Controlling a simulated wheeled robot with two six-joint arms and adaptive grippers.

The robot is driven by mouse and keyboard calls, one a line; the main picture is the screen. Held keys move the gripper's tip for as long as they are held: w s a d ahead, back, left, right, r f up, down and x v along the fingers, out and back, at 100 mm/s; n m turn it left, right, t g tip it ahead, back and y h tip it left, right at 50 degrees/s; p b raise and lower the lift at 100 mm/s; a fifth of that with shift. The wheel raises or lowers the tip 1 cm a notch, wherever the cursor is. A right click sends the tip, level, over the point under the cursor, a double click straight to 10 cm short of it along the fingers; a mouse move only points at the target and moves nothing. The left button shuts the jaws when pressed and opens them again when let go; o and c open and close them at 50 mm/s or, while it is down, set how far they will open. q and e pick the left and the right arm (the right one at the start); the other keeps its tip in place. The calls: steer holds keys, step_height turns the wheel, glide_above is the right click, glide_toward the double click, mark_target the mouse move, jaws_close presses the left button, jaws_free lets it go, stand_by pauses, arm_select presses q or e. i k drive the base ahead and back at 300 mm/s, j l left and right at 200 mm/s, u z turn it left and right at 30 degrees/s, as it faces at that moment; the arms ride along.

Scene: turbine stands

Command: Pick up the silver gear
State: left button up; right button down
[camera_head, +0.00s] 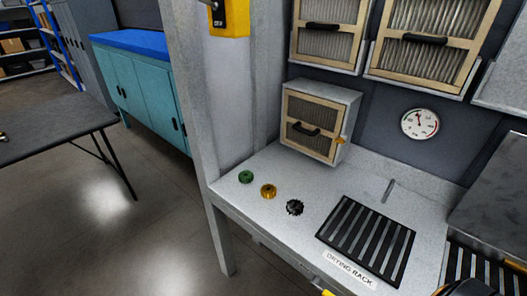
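Three small gears lie in a slanted row on the pale grey bench. The left one is green (246,177) and the middle one is gold (268,191). The right one (295,207) is dark with pale glints; it looks metallic and may be the silver gear. All three sit apart from each other, with nothing touching them.
A black slatted drying rack (366,240) lies right of the gears. A box with a filter door (313,122) stands behind them. A gauge (419,123) is on the back wall. A post (193,90) rises at the bench's left corner. A dark table (50,127) stands far left.

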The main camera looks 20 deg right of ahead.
mark_target(294, 206)
steer(key=z, duration=1.1)
